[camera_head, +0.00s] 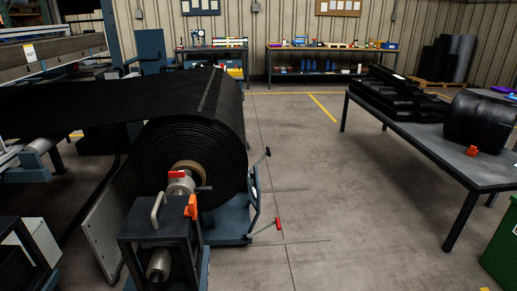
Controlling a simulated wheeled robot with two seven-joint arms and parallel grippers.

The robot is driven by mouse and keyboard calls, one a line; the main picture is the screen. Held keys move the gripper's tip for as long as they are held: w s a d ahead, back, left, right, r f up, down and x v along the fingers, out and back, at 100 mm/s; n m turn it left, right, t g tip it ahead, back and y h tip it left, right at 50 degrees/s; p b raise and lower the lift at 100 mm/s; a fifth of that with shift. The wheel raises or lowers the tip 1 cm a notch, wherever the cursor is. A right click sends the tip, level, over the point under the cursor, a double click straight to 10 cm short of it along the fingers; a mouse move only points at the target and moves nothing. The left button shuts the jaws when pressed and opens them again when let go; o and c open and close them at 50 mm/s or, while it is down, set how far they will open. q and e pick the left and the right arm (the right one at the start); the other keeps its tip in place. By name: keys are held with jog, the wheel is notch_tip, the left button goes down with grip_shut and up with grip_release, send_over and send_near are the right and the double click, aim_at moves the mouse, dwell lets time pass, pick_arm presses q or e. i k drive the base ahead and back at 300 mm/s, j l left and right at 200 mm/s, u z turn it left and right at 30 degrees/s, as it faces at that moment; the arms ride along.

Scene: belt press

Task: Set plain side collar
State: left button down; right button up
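A large black belt roll (200,135) sits on a shaft in a stand at the left centre. A silver collar (181,187) with a red lever (178,174) is around the shaft, close to the roll's tan core (190,166). An orange piece (191,207) is just below right of it, by the dark bearing stand (150,232). I cannot tell whether the collar touches the core. Neither of my grippers is in view.
The dark table (430,150) at right holds black belt pieces and a black roll (478,120). A green bin (502,245) stands at the lower right. Workbenches line the back wall. Red-tipped handles (278,224) stick out right of the roll. The middle floor is clear.

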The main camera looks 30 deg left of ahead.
aim_at(186, 184)
jog(key=u, duration=1.45)
